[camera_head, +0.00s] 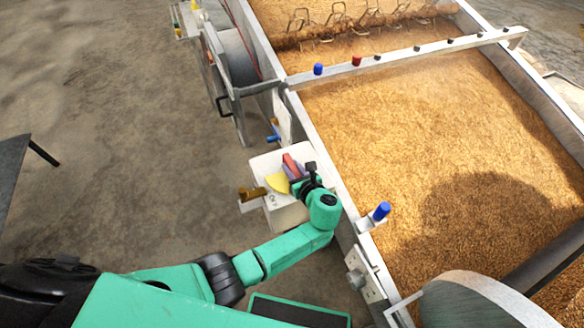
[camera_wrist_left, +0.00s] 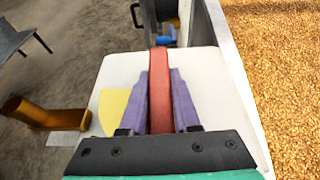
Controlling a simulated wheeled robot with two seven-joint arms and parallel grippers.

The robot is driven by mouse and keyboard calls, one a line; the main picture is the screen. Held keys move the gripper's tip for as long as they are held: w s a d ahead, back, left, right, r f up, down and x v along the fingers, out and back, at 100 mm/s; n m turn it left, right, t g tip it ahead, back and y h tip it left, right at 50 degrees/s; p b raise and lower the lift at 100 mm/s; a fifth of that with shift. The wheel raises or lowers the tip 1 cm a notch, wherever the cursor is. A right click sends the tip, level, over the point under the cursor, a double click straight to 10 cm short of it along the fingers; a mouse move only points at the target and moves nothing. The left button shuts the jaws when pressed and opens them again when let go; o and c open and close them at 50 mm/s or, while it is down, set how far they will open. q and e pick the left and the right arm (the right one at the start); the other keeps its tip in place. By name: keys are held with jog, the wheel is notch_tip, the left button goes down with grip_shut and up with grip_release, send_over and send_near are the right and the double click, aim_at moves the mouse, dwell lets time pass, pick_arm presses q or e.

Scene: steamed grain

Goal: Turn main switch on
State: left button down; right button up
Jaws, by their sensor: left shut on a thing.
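The main switch has a red handle (camera_head: 291,164) on a yellow plate (camera_head: 278,183), on top of a white box (camera_head: 266,163) beside the grain bed. In the left wrist view the red handle (camera_wrist_left: 160,88) stands between the purple fingers of my left gripper (camera_wrist_left: 160,100), which is shut on it. The handle points straight away from the wrist in that view. Part of the yellow plate (camera_wrist_left: 112,108) shows left of the fingers; the rest is hidden. In the head view my left gripper (camera_head: 294,171) sits over the box, partly hidden by its wrist. My right gripper is not in view.
An orange-brown lever (camera_head: 252,193) sticks out left of the box. The metal wall of the grain bed (camera_head: 335,172) runs close along the box's right. Blue knobs (camera_head: 381,211) stand on the bed's edge. Open floor (camera_head: 120,170) lies to the left.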

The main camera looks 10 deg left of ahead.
pick_arm(q)
jog(key=c, duration=0.6)
grip_release()
jog(key=shift+c, duration=0.2)
jog(key=p+v, duration=0.1)
jog(key=v, duration=1.1)
jog(key=shift+f, duration=0.1)
